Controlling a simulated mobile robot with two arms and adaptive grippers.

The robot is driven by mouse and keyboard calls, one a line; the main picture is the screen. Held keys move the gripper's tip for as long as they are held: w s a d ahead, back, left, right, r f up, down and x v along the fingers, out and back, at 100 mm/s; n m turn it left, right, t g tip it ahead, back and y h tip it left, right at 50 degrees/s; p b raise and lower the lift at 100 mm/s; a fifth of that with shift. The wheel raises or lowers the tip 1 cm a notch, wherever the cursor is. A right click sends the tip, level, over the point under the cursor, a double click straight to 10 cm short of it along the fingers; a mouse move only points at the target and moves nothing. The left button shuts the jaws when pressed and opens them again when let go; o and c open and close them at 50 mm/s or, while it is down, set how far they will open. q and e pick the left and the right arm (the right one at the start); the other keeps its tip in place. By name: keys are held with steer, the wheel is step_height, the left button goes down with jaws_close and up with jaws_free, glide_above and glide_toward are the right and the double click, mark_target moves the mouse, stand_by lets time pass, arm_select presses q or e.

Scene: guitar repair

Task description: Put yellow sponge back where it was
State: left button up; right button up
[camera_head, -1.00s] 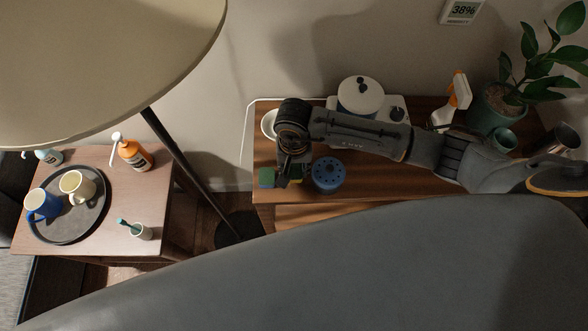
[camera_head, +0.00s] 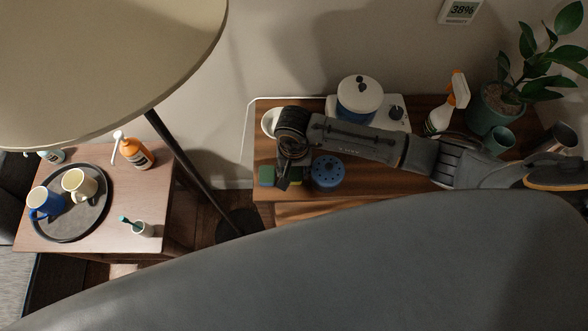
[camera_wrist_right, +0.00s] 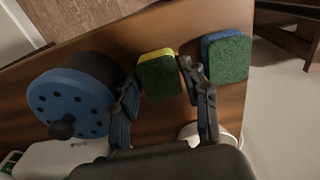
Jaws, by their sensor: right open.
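The yellow sponge (camera_wrist_right: 159,74) with a green scouring top lies on the wooden tabletop in the right wrist view. My right gripper (camera_wrist_right: 161,76) is open, with one finger on each side of this sponge; I cannot tell whether they touch it. One finger reaches into the gap between it and a blue sponge (camera_wrist_right: 227,57) with a green top. In the head view my right gripper (camera_head: 287,178) hangs over the table's left end, partly hiding the yellow sponge. The blue sponge (camera_head: 267,176) is just left of it. My left gripper is not in view.
A round blue holed container (camera_head: 328,173) stands close right of the gripper; it is large in the right wrist view (camera_wrist_right: 72,102). A white bowl (camera_head: 270,122), a lidded blue-white pot (camera_head: 359,98) and a spray bottle (camera_head: 445,108) stand behind my arm.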

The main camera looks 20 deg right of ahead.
mark_target(294, 173)
steer(key=shift+w+r, duration=0.1)
steer(key=shift+r, duration=0.4)
step_height(294, 173, up, 11)
steer(key=b, duration=0.3)
